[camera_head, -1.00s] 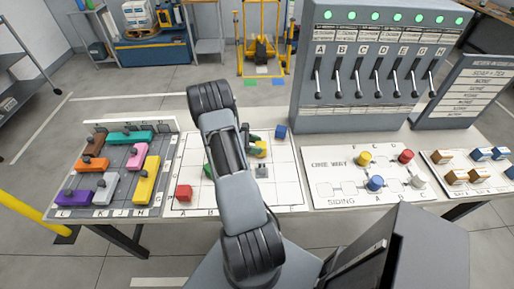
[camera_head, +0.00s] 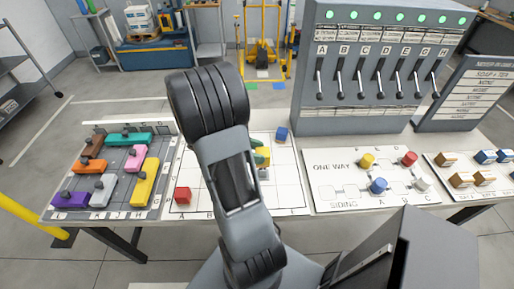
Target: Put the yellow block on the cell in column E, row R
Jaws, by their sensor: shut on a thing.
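The white grid board (camera_head: 290,190) lies on the table in front of me, with my arm across its middle. The yellow block (camera_head: 264,153) shows just right of my arm, over the board's right half. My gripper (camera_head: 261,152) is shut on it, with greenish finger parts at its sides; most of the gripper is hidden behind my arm. I cannot tell the block's height above the board. The board's letters are mostly hidden or too small, so I cannot make out column E or row R.
On the board stand a red block (camera_head: 183,195) at the front left and a blue block (camera_head: 282,133) at the back right. Left is a tray of coloured pieces (camera_head: 104,214); right is a siding board (camera_head: 325,195) with pegs. A lever panel (camera_head: 375,115) rises behind.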

